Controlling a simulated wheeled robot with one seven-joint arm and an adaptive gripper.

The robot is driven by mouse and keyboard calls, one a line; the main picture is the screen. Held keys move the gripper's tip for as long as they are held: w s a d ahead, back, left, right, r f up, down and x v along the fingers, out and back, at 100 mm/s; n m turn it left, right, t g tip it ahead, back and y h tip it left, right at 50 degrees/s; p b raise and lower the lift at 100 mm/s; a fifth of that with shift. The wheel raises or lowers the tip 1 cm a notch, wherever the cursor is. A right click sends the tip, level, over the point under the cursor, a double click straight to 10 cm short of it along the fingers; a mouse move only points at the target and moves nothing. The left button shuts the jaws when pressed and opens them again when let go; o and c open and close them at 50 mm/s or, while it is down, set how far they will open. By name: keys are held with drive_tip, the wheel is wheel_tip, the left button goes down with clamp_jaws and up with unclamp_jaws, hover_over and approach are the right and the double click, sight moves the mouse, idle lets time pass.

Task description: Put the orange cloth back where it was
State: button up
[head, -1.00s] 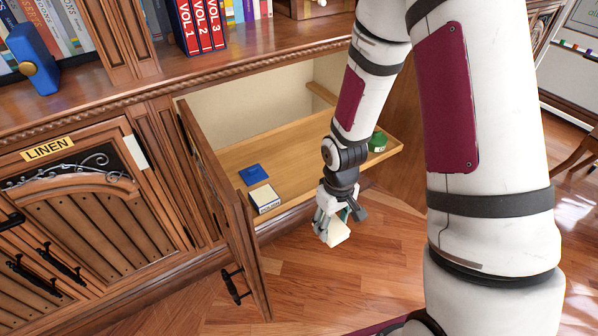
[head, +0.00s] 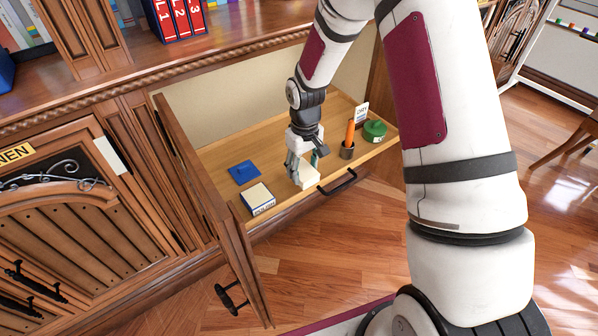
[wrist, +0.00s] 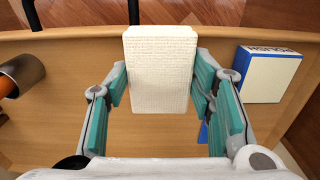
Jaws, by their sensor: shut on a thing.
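My gripper (head: 301,169) is shut on a cream-white block (wrist: 162,68) with a fine woven-looking texture. In the head view the block (head: 309,179) hangs over the front part of the pulled-out wooden drawer (head: 225,153), close to its front edge; I cannot tell whether it touches the drawer floor. The teal finger pads press on its two sides. An orange thing (head: 350,131) stands upright in a small dark cup (head: 347,152) to the right in the drawer; whether it is cloth I cannot tell. It shows at the left edge of the wrist view (wrist: 7,84).
A white-topped box with a blue side (head: 258,199) and a blue flat piece (head: 244,172) lie left in the drawer. A green round container (head: 375,130) and white card (head: 361,111) are at its right. The open cabinet door (head: 215,215) stands left. Middle drawer floor is bare.

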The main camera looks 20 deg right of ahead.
drive_tip(key=shift+w+a+f+b, duration=0.15)
drive_tip(key=shift+w+b, duration=0.15)
drive_tip(key=shift+w, duration=1.2)
wheel_tip(320, 180, down, 4)
drive_tip(key=shift+r+b, duration=0.25)
drive_tip(key=shift+b, duration=0.75)
drive_tip(key=o, duration=1)
drive_tip(key=shift+r, duration=0.1)
